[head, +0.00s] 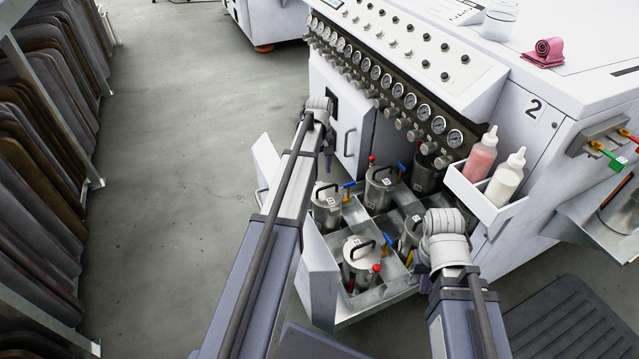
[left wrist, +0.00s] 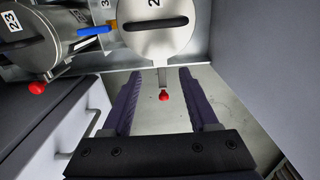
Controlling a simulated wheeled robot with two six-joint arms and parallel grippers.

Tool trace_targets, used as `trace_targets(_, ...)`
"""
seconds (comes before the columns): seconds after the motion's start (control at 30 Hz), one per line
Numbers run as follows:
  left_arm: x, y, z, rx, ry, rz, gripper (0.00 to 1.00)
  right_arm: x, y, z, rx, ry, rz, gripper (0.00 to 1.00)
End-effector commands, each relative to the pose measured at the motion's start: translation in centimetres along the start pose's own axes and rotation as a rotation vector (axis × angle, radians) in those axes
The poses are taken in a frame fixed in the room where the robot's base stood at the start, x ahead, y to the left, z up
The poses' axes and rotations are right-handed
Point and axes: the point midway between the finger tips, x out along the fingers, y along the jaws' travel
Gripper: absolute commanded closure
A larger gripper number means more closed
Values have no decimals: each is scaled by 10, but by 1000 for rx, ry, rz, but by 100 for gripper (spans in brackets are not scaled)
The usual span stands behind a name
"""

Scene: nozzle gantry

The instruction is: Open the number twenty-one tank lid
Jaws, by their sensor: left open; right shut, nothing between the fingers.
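In the left wrist view, a round steel tank lid (left wrist: 155,35) with a dark bar handle carries a label starting with "2"; the rest is cut off by the top edge. A red ball knob (left wrist: 163,95) on a short stem points down from its rim. My left gripper (left wrist: 160,76) is open, its two fingers on either side of the knob, apart from it. In the head view my left gripper (head: 327,158) is mostly hidden by its wrist, beside the lidded tanks (head: 327,205). My right gripper (head: 424,280) is shut and empty, low by the front tanks.
A tank labelled 23 (left wrist: 30,40) with its own red knob is beside the lid. The tanks stand in an open drawer with a white front (head: 318,280). Gauges (head: 410,101) and a bottle holder (head: 485,198) are above.

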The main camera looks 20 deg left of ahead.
Motion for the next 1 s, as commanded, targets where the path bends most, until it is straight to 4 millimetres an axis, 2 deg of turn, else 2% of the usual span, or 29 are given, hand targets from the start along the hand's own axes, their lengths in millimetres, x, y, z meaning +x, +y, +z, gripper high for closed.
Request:
trace_targets(0.03, 14, 0, 0, 0, 0, 0, 40, 14, -1, -1, 1, 0, 0, 100)
trace_targets(0.27, 39, 0, 0, 0, 0, 0, 40, 39, -4, -3, 2, 2, 0, 100)
trace_targets(0.67, 43, 0, 0, 0, 0, 0, 40, 42, -4, -3, 1, 3, 0, 100)
trace_targets(1.0, 43, 0, 0, 0, 0, 0, 78, 42, -4, -3, 1, 3, 0, 100)
